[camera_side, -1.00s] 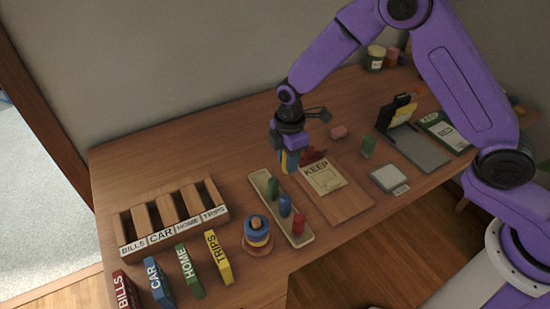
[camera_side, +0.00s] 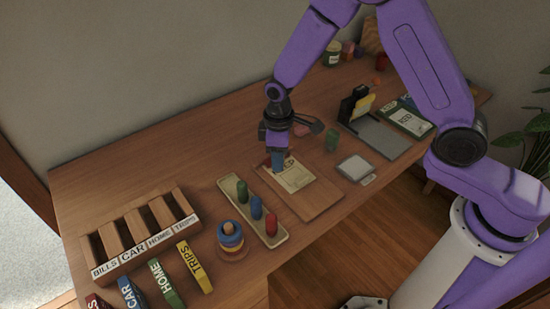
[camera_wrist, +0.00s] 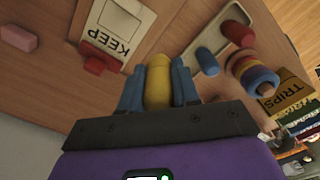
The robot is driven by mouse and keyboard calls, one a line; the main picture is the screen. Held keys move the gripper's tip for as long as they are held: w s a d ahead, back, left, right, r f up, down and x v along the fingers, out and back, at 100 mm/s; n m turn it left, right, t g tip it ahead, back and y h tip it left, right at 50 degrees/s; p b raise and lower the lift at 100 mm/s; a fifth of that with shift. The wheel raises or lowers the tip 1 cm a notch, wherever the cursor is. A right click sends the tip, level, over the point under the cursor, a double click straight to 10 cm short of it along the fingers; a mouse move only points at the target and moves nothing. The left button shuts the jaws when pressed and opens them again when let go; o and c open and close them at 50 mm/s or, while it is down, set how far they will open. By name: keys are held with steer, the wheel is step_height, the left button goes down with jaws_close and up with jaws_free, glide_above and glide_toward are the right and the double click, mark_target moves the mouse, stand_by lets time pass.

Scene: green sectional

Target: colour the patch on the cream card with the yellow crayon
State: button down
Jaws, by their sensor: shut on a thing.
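My gripper (camera_side: 277,160) is shut on the yellow crayon (camera_wrist: 158,82), which stands between its blue fingers in the wrist view. In the side view the fingers hide the crayon. The cream card (camera_side: 292,178), marked KEEP, lies on a wooden board (camera_side: 318,203) under a red clip (camera_wrist: 100,57). My gripper is at the card's clip end in the side view, partly covering the clip. I cannot tell whether the crayon tip touches anything. The card also shows in the wrist view (camera_wrist: 122,25).
A cream tray (camera_side: 229,188) beside the board holds green, blue and red crayons. A ring stack (camera_side: 230,240) and a labelled wooden rack (camera_side: 128,258) stand to the left. A grey pad (camera_side: 355,167) and a stamp-like stand (camera_side: 357,103) are to the right.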

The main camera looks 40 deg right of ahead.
steer(key=shift+w+d+f+m, duration=0.3)
steer(key=shift+d+f+m, duration=0.3)
steer(key=shift+f+m, duration=0.9)
steer(key=shift+w+d+f+m, duration=0.3)
steer(key=shift+d+f+m, duration=0.25)
steer(key=shift+f+m, duration=0.9)
steer(key=shift+w+d+f+m, duration=0.3)
steer(key=shift+d+f+m, duration=0.3)
steer(key=shift+f+m, duration=1.15)
steer(key=shift+f, duration=0.4)
steer(key=shift+d, duration=4)
steer(key=shift+a, duration=3.9)
steer(key=shift+w+a, duration=0.2)
steer(key=shift+w+d, duration=0.25)
steer(key=shift+w, duration=0.05)
steer(key=shift+d, duration=3.8)
steer(key=shift+s+a, duration=0.1)
steer(key=shift+a, duration=3.85)
step_height(320, 180, up, 8)
